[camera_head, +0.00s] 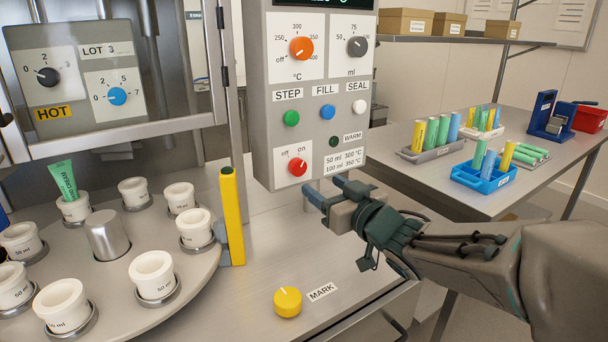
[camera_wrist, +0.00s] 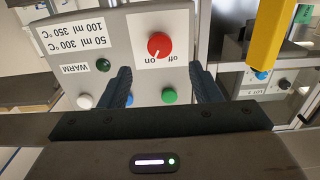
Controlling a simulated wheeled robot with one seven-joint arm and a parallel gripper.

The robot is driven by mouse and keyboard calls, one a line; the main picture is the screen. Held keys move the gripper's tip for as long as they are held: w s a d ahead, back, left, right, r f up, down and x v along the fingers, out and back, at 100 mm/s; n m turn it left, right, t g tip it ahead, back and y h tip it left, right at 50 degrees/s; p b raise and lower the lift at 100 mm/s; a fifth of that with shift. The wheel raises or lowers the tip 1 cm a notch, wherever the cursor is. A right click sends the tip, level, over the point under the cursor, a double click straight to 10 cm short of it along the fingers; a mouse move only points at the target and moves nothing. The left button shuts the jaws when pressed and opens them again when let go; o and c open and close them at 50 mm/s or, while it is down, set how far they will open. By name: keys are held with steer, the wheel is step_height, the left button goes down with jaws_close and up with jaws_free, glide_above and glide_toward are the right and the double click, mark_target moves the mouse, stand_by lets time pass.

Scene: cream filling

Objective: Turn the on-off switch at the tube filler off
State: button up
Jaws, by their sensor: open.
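The on-off switch is a round red knob (camera_head: 297,167) at the bottom of the grey control panel (camera_head: 260,150), with "off" at its left and "on" at its right. Its white mark appears to point to "on". It also shows in the wrist view (camera_wrist: 160,45), upside down, ahead of and roughly between my fingers. My gripper (camera_head: 327,190) is open and empty, below and right of the knob in the head view. The fingers also show in the wrist view (camera_wrist: 163,82); I see no contact with the knob.
Green, blue and white buttons (camera_head: 291,118) sit above the switch. A yellow upright post (camera_head: 232,215) stands left of the panel, beside the turntable (camera_head: 190,268) with white cups. A yellow MARK knob (camera_head: 288,302) is on the table below. Tube racks (camera_head: 432,154) stand on a table at right.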

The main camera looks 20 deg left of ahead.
mark_target(300, 170)
steer(key=x, duration=0.9)
steer(key=shift+d, duration=0.1)
steer(key=c, duration=1)
